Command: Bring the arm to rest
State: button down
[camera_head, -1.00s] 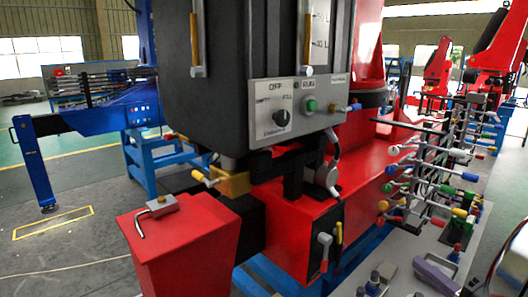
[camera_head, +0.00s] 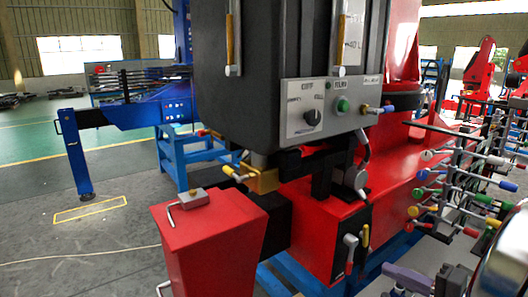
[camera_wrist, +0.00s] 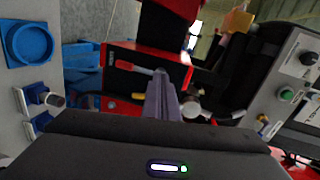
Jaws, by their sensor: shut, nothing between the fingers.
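My gripper (camera_wrist: 162,98) shows in the wrist view as two purple-grey fingers pressed together, empty, reaching away from the dark wrist housing. Beyond the fingertips is a black lever box with a red-handled lever (camera_wrist: 137,68), on the red crane base. I cannot tell whether the fingertips touch anything. In the head view a purple-grey piece (camera_head: 408,279) at the lower right edge looks like part of my gripper. The rest of the arm is mostly out of that view.
The crane's grey control panel (camera_head: 330,107) has a knob and a green button. The red crane base (camera_head: 310,220) fills the middle. A rack of colour-tipped levers (camera_head: 455,180) stands at right. A red pedestal (camera_head: 210,240) is in front. Open floor (camera_head: 60,255) lies at left.

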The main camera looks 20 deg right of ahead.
jog(key=w+a+f+n+g+y, duration=0.15)
jog(key=a+n+g, duration=0.3)
jog(key=a, duration=0.75)
jog(key=w+a+f+n+g+y, duration=0.1)
jog(key=w+a+n+g+y, duration=0.3)
jog(key=a, duration=0.8)
jog(key=s+a+r+n+h, duration=0.2)
jog(key=a+n+h, duration=0.1)
jog(key=a+h, duration=0.1)
jog(key=s+a+r+n+g+h, duration=0.1)
jog(key=s+a+r+n+h, duration=0.1)
jog(key=a+h, duration=0.3)
jog(key=shift+s+a+n, duration=0.55)
jog(key=shift+s+a, duration=0.1)
jog(key=shift+a, duration=0.45)
jog(key=shift+g, duration=0.25)
